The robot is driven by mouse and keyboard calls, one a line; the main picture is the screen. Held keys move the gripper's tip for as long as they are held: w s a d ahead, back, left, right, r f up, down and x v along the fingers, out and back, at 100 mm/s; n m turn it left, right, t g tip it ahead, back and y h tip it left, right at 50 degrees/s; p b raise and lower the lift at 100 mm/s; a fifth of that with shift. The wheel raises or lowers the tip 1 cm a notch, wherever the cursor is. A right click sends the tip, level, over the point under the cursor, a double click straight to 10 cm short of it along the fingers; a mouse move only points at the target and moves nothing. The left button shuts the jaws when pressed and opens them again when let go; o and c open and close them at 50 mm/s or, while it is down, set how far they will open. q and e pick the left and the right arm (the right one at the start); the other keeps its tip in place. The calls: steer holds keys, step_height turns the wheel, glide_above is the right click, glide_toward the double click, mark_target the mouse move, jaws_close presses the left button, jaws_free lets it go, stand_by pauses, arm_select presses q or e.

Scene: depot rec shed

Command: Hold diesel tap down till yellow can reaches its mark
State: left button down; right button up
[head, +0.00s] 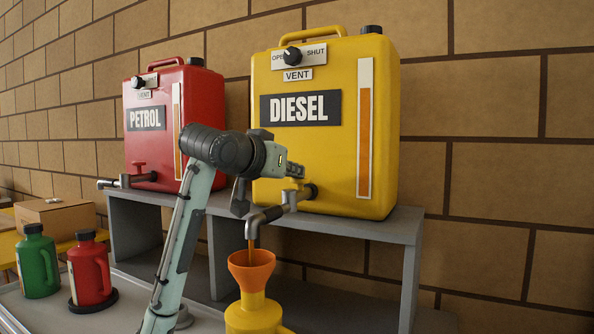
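The yellow diesel container (330,180) stands on a grey shelf, with a vent knob (291,54) on its front. Its tap (268,215) points down over an orange funnel (252,268) in the yellow can (254,312). A thin brown stream runs from the spout into the funnel. The can is cut off by the bottom edge, and no level mark on it shows. My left gripper (267,184) is at the tap. Its fingers look spread, one hanging down at left, one just over the tap. They hide the tap's lever, so contact is unclear. My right gripper is out of view.
A red petrol container (160,160) with its own tap (122,183) stands left on the grey shelf (345,228). A green bottle (36,265) and a red bottle (86,270) stand at lower left, before a cardboard box (62,216). A brick wall is close behind.

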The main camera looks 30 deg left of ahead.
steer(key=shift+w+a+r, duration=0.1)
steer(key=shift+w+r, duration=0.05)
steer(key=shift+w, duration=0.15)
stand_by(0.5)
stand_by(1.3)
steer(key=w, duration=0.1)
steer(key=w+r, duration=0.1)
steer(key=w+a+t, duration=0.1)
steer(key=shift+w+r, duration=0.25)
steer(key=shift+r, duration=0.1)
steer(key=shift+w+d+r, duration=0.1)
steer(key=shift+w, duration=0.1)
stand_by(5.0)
